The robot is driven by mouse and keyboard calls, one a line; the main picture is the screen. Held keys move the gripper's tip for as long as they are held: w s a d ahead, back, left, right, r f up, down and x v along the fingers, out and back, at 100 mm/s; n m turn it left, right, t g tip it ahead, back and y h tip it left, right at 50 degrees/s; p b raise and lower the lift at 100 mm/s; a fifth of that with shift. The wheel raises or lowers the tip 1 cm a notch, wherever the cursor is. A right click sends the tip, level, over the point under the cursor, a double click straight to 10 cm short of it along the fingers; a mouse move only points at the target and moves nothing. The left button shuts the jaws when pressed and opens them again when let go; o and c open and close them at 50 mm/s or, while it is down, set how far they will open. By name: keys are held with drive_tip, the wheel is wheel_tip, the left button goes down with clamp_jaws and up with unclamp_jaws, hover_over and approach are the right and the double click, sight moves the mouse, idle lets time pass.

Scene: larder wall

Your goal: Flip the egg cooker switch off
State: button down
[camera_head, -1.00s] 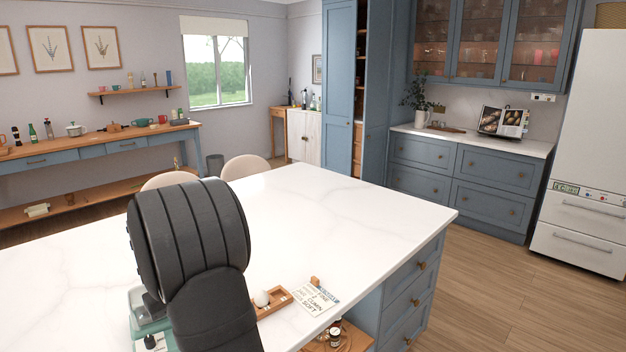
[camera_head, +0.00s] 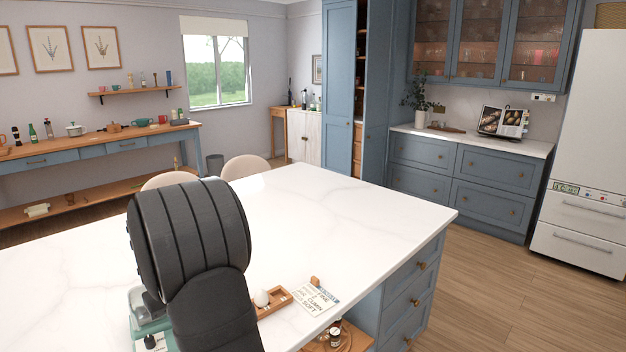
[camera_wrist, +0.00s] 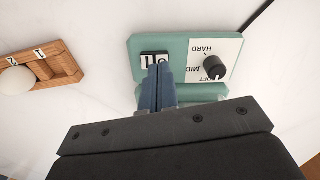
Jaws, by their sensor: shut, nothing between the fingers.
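The egg cooker (camera_wrist: 183,44) is a green box with a white panel, seen upside down in the wrist view. Its black rocker switch (camera_wrist: 147,61) has white marks and sits at the left of the panel. A black knob (camera_wrist: 214,67) with HARD, MID and SOFT marks sits to the right. My gripper (camera_wrist: 158,70) is shut and empty, its fingertips at the right edge of the switch. I cannot tell whether they touch it; they hide part of it. In the head view, the egg cooker (camera_head: 146,338) is partly hidden behind my arm.
A wooden tray (camera_head: 284,296) with a white egg (camera_head: 262,298) stands beside the cooker. A printed card (camera_head: 316,297) lies near the edge of the white countertop (camera_head: 340,215). The counter beyond my arm is clear.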

drive_tip(key=shift+r, duration=2.8)
wheel_tip(320, 180, down, 7)
drive_tip(key=shift+f, duration=0.1)
drive_tip(key=w+d+r+g+y, duration=0.1)
drive_tip(key=w+d+r, duration=0.1)
drive_tip(key=r, duration=1.3)
drive_tip(key=shift+d+r+y, duration=0.15)
drive_tip(key=shift+d+y, duration=0.15)
drive_tip(key=shift+d, duration=0.25)
